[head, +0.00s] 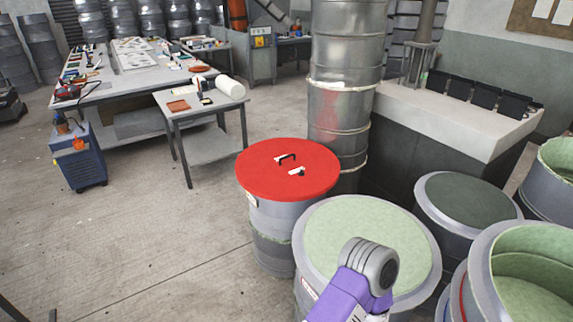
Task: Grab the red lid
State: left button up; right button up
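The red lid (262,176) is round and flat. It lies level on top of a grey metal drum (272,225) near the middle of the head view. A small dark handle (286,157) stands on the lid, with a small white and dark fitting (297,171) beside it. A purple and grey part of my arm shows at the bottom, in front of the pale green drum top and to the right of the lid, apart from it in the picture. Neither gripper shows in the head view.
A pale green-topped drum (325,230) stands right in front of the lid's drum. More drums (468,200) crowd the right. A tall metal column (340,110) rises close behind the lid. A small grey table (190,108) stands back left.

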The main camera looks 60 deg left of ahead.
aim_at(269, 170)
jog(key=u, duration=2.3)
jog(key=i, duration=0.25)
jog(key=u, duration=1.15)
jog(key=i, duration=1.45)
jog(key=z, duration=0.6)
jog(key=i, duration=1)
jog(key=z, duration=1)
